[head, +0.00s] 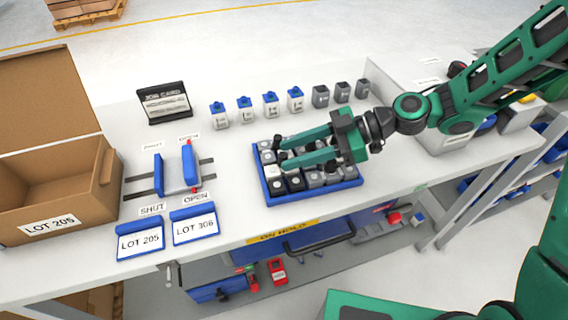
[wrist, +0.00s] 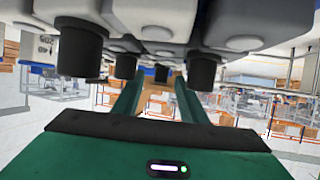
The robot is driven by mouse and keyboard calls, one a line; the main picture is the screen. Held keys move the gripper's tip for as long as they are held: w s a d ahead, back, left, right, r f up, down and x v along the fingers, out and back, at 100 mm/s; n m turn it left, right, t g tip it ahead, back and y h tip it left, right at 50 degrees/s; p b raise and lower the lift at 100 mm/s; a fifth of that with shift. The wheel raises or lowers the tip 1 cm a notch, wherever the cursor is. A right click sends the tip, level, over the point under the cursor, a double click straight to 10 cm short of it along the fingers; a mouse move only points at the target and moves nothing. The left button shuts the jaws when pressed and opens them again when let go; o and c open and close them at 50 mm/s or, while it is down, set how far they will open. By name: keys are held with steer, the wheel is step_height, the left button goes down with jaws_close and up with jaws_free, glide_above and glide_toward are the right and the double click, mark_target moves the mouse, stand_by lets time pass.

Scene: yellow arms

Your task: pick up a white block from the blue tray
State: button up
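The blue tray (head: 318,196) stands near the front edge of the bench, filled with white, grey and dark blocks, some with black knobs on top. A white block (head: 272,171) shows at the tray's left side, near my lower fingertip. My gripper (head: 282,156) reaches in from the right, lying nearly level over the tray, with its two green fingers spread apart. Nothing shows held between them. In the wrist view, pale blocks (wrist: 155,20) with black knobs fill the top, close to the fingers (wrist: 158,95). The arm and fingers hide part of the tray's right and middle.
Several white containers with blue tops (head: 245,110) and grey cups (head: 341,92) stand behind the tray. A job card (head: 165,102) stands at the back. A slider fixture (head: 175,170), lot cards (head: 195,226) and an open cardboard box (head: 55,190) are to the left.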

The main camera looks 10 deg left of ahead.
steer(key=shift+a, duration=0.1)
steer(key=shift+c, duration=0.6)
jaws_close()
